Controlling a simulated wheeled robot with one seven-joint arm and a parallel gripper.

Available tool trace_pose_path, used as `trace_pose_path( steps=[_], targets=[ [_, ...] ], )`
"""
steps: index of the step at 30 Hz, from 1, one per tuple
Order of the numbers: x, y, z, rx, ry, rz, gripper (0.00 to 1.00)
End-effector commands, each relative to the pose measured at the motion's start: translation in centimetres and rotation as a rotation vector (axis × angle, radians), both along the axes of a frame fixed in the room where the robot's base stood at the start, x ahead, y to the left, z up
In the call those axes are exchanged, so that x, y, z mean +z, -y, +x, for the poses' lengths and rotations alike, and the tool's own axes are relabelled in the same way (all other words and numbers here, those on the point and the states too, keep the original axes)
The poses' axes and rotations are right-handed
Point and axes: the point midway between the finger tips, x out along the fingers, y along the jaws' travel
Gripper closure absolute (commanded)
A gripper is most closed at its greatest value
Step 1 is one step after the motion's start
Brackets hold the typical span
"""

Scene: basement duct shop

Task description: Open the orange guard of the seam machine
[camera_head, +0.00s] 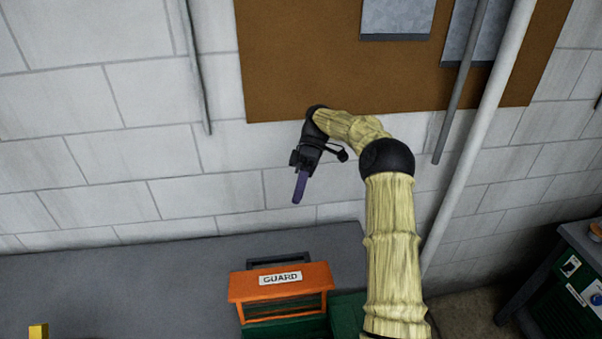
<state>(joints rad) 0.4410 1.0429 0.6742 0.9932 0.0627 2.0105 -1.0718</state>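The orange guard (310,280) carries a white label reading GUARD and sits over the green seam machine (290,328) at the bottom middle. The guard appears down, with a dark opening under its front edge. A dark frame piece shows behind it. My gripper (300,188) is above and behind the guard in the picture, near the wall, pointing down and apart from it. Its purple-blue fingers appear as one narrow shape from this side, so I cannot tell if they are open or shut. Nothing is visible in it.
The grey bench top (150,290) is mostly clear left of the machine, with a yellow object (38,331) at the lower left. A brown board (300,60) and a white pipe (480,130) are on the block wall. A dark green cabinet (572,290) stands at right.

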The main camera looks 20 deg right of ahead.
Motion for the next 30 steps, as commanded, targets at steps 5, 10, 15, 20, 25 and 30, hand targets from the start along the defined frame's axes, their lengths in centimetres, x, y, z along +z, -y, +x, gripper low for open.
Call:
trace_pose_path(
  steps=[5,10,15,20,25,30],
  targets=[
    [1.1,0.4,0.6,-0.001,0.000,0.002,0.65],
    [1.4,0.7,1.1,-0.001,-0.001,0.002,0.65],
    [1.4,1.0,1.4,-0.001,0.000,0.000,0.65],
    [1.3,1.0,1.5,-0.001,0.000,0.001,0.65],
    [1.2,1.0,1.4,-0.001,0.000,0.001,0.65],
    [1.2,1.0,1.4,-0.001,0.000,0.001,0.65]
  ],
)
